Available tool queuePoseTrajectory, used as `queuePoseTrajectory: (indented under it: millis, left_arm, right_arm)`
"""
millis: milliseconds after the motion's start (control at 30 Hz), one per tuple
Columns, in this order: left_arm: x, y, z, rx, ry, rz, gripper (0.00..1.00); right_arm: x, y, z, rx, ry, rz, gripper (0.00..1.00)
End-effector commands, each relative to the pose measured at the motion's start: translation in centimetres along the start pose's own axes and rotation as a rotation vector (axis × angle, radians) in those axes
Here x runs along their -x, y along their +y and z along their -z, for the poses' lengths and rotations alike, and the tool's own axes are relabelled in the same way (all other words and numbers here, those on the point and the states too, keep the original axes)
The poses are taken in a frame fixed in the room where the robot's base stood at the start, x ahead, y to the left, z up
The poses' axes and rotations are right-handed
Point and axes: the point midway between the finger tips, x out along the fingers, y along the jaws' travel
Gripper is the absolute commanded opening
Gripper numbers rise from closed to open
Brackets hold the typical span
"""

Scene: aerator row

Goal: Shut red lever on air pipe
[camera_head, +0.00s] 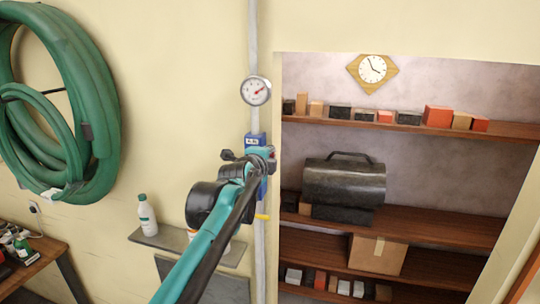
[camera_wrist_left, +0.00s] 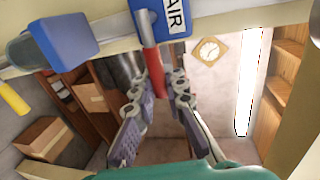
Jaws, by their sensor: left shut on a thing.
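The red lever (camera_wrist_left: 154,70) shows in the left wrist view below a blue and white AIR label (camera_wrist_left: 172,14). It stands out across the line of the air pipe (camera_wrist_left: 210,25). My left gripper (camera_wrist_left: 158,92) is shut on the red lever, one finger on each side. In the head view my left gripper (camera_head: 260,158) is at the grey pipe (camera_head: 254,40), just below the blue label (camera_head: 254,139). It hides the red lever there. My right gripper is not in view.
A round gauge (camera_head: 256,90) sits on the pipe above the gripper, and a yellow handle (camera_head: 262,217) below. A small shelf (camera_head: 172,240) with a white bottle (camera_head: 147,215) is at left. A green hose coil (camera_head: 95,90) hangs far left. A shelved recess (camera_head: 420,215) opens at right.

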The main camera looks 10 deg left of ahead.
Motion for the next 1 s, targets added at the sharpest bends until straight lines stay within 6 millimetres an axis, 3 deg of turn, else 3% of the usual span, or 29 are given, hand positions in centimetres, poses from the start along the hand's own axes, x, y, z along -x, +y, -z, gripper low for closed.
queuePoseTrajectory:
  millis: [133,167,233,633,767,1000]
  left_arm:
    - [0.0,0.1,0.0,-0.002,0.001,-0.002,0.0]
    - [0.0,0.1,0.0,-0.002,0.001,-0.003,0.19]
    - [0.0,0.1,0.0,-0.002,0.001,-0.002,0.34]
    - [0.7,0.0,0.0,0.0,0.0,-0.001,0.34]
    - [2.7,0.0,0.0,0.001,0.0,-0.001,0.34]
    - [7.8,0.1,0.0,0.0,0.0,-0.002,0.34]
  right_arm:
    - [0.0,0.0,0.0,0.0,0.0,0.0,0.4]
    - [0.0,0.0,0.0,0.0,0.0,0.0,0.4]
    - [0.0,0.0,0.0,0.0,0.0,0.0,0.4]
    - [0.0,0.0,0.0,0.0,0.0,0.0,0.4]
    - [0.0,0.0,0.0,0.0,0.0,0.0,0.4]
    - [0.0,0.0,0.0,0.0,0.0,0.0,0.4]
